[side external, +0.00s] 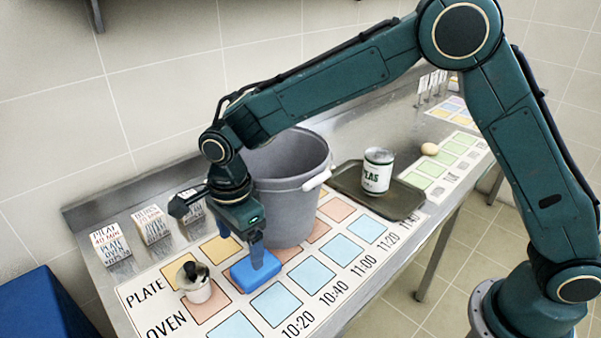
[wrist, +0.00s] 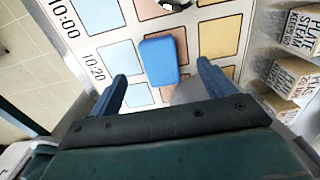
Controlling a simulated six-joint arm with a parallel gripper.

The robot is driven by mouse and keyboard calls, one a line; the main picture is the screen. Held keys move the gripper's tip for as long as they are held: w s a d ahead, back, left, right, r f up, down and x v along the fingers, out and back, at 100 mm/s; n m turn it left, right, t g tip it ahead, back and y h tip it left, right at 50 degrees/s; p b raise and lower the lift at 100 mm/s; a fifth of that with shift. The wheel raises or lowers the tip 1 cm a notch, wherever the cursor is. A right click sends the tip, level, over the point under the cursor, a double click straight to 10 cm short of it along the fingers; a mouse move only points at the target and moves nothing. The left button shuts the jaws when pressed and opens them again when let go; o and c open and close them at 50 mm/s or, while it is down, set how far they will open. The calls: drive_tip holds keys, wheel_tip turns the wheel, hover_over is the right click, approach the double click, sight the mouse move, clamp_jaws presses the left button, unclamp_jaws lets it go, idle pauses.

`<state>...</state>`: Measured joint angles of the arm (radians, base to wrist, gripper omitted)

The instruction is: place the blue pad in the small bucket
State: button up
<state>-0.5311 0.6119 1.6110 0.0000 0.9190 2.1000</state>
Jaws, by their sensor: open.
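The blue pad (side external: 246,275) lies flat on the printed chart, near the grey bucket's base. It also shows in the wrist view (wrist: 160,60), just beyond and between my fingertips. My gripper (side external: 258,258) points down over the pad, with a finger overlapping it in the side view. In the wrist view my gripper (wrist: 164,78) is open, one finger to each side of the pad's line, with nothing held. The grey bucket (side external: 290,212) with a white handle grip stands upright behind the pad. Its inside floor is hidden.
A small white pot (side external: 197,290) with a dark-handled item stands left of the pad. A dark tray (side external: 402,200) holds a white can (side external: 377,172) right of the bucket. An egg (side external: 429,149) lies farther right. Label blocks (side external: 150,226) line the back left. Coloured squares in front are clear.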

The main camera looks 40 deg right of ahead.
sight(246, 271)
drive_tip(key=shift+f, duration=1.15)
drive_tip(key=shift+s+f, duration=0.2)
drive_tip(key=shift+f, duration=2.4)
drive_tip(key=c, duration=1.1)
drive_tip(key=shift+r, duration=0.1)
drive_tip(key=shift+c, duration=0.2)
